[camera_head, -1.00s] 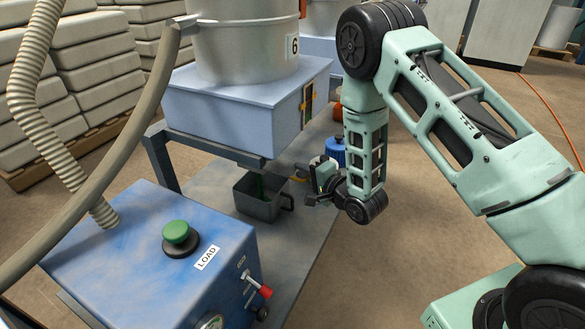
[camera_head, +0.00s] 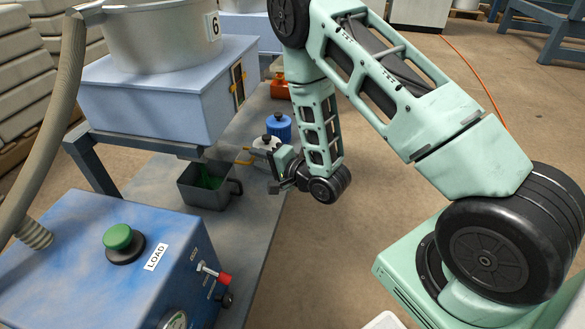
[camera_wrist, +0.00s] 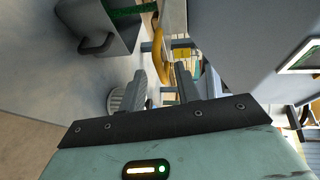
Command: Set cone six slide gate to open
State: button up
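The cone six hopper, a grey metal drum (camera_head: 150,35) labelled 6 (camera_head: 213,26), stands on a pale blue box (camera_head: 150,105). A yellow curved handle (camera_head: 243,158) sticks out low beside the box; I take it as the slide gate's handle, but the gate plate is hidden and its position cannot be told. In the wrist view a yellow handle (camera_wrist: 163,52) shows beyond and between my fingertips, apart from them. My gripper (camera_head: 275,187) is right of the yellow handle. In the wrist view its fingers (camera_wrist: 161,88) are apart with nothing between them.
A grey bin (camera_head: 207,197) with green material sits under the box. A white-lidded jar (camera_head: 266,143), a blue jar (camera_head: 279,126) and an orange-red item (camera_head: 280,90) stand behind my gripper. A blue LOAD control box (camera_head: 90,250) is at front left.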

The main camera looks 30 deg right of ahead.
jog(key=p+v, duration=0.5)
jog(key=v, duration=0.7)
jog(key=shift+s, duration=0.35)
jog(key=shift+d, duration=0.1)
jog(key=w+a+r+n+g, duration=0.2)
jog(key=w+a+n+g, duration=0.25)
jog(key=a+n, duration=0.35)
jog(key=s+a+r+n+g+h, duration=0.2)
jog(key=s+a+r+n+g, duration=0.2)
jog(key=s+a+r+n, duration=0.15)
jog(key=s+a+r+n+g+h+p, duration=0.1)
jog(key=s+r+n+g+h, duration=0.15)
jog(key=s+r, duration=0.6)
jog(key=s+a+r+n+g+h, duration=0.1)
jog(key=s+r+n+g, duration=0.35)
jog(key=s, duration=0.65)
notch_tip(320, 180, up, 15)
jog(key=p, duration=1.5)
jog(key=shift+w+a+t+p, duration=0.25)
jog(key=shift+w+t+p, duration=0.05)
jog(key=shift+w+t, duration=0.15)
